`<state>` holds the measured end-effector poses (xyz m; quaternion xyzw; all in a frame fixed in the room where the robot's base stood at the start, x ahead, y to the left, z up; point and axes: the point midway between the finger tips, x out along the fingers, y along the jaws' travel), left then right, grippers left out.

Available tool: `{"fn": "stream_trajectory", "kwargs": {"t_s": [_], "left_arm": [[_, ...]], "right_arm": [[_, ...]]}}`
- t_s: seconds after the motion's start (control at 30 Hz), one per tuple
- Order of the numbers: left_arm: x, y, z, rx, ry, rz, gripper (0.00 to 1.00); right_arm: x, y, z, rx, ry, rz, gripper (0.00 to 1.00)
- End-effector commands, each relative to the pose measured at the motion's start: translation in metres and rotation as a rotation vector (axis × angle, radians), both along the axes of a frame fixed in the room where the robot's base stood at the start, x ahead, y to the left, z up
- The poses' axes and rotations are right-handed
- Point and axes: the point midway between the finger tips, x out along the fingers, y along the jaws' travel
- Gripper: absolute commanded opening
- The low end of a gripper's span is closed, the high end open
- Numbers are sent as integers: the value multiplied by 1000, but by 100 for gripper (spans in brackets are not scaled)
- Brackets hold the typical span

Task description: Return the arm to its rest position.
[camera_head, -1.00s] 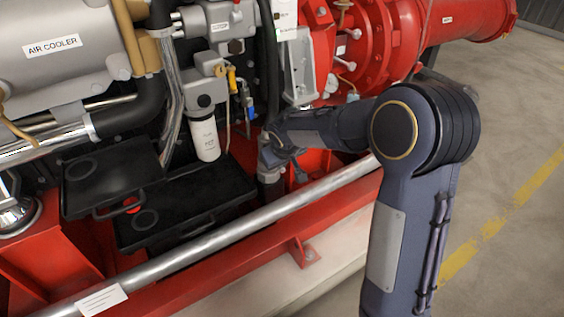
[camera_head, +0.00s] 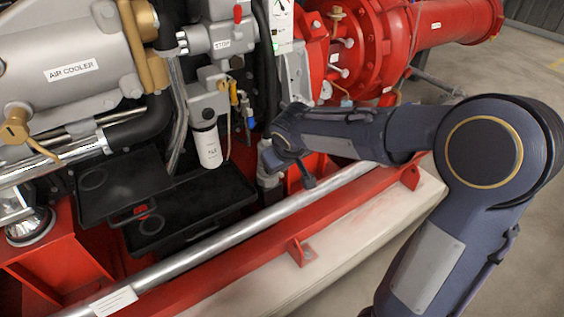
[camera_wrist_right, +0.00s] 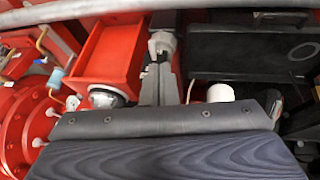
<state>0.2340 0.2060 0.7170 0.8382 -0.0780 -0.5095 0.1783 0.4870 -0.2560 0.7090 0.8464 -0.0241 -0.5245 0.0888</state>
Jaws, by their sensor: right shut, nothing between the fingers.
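My right arm (camera_head: 345,135) comes in from the lower right of the head view. Its elbow joint is large and near at the right, and its forearm reaches left across the silver rail to the front of the fire pump. My right gripper (camera_wrist_right: 160,85) shows in the wrist view with its grey fingers together and nothing between them. In the head view the wrist end is in front of the red frame, right of the white filter, and its fingers are hard to make out. My left gripper is in neither view.
A silver rail (camera_head: 230,240) and red base frame (camera_head: 330,228) run below the forearm. A black tray (camera_head: 190,215) and white filter (camera_head: 208,148) are left of the wrist. Red pump piping (camera_head: 370,45) stands behind. The floor at the right (camera_head: 535,70) is clear.

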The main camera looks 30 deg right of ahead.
Motion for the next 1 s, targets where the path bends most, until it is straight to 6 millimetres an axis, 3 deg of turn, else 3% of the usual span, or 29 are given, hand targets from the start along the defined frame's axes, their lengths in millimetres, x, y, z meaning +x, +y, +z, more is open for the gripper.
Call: {"fn": "stream_trajectory", "kwargs": {"t_s": [0.57,0.67,0.9,1.0], "left_arm": [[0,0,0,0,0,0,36],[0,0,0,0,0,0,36],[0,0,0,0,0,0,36],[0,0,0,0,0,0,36]], "right_arm": [[-8,-2,1,18,4,-8,0],[-33,-7,6,87,14,-35,0],[-145,2,18,351,29,-96,0],[-178,13,19,421,23,-102,0]]}}
